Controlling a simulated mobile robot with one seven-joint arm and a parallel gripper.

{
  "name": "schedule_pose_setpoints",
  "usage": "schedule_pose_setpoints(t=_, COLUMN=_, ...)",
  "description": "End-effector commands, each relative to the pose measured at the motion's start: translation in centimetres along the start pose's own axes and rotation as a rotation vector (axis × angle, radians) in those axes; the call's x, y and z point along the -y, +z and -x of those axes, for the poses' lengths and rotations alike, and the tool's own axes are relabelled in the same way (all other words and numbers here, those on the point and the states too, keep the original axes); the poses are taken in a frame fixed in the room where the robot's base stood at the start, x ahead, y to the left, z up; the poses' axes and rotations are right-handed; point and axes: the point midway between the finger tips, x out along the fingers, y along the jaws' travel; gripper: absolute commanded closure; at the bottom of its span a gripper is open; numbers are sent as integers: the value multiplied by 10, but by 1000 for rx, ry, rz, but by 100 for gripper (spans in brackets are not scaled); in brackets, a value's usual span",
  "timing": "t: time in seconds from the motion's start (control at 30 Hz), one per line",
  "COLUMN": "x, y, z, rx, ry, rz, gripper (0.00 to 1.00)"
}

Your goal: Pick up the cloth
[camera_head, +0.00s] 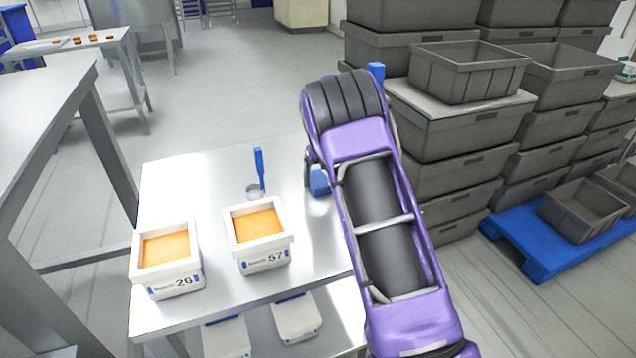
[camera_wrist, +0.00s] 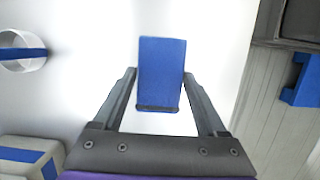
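A blue folded cloth (camera_head: 319,182) lies on the steel table (camera_head: 215,175) near its right side, partly hidden by my arm in the head view. In the wrist view the cloth (camera_wrist: 161,72) is a blue rectangle with a dark edge at its near end. My gripper (camera_wrist: 160,76) is open, with one finger on either side of the cloth in that view. The fingertips appear close to the cloth's side edges; I cannot tell whether they touch it. In the head view my arm hides most of the gripper.
Two white tubs with orange contents, marked 26 (camera_head: 168,262) and 57 (camera_head: 259,236), stand on the table. A clear cup (camera_head: 256,192) with a blue-handled tool stands behind them. Grey crates (camera_head: 462,150) are stacked at right, near a blue pallet (camera_head: 545,245).

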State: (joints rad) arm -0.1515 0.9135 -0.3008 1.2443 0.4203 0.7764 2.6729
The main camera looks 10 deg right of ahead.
Motion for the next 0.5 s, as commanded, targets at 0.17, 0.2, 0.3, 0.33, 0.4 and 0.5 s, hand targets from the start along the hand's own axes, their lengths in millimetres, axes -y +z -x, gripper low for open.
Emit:
schedule_pose_setpoints(t=0.17, x=0, y=0, z=0, rx=0, ry=0, rz=0, gripper=65)
schedule_pose_setpoints(t=0.2, x=0, y=0, z=0, rx=0, ry=0, rz=0, gripper=72)
schedule_pose_setpoints(t=0.3, x=0, y=0, z=0, rx=1, ry=0, rz=0, gripper=81)
schedule_pose_setpoints(t=0.33, x=0, y=0, z=0, rx=1, ry=0, rz=0, gripper=81)
schedule_pose_setpoints(t=0.4, x=0, y=0, z=0, rx=1, ry=0, rz=0, gripper=81)
schedule_pose_setpoints(t=0.5, x=0, y=1, z=1, rx=2, ry=0, rz=0, gripper=81)
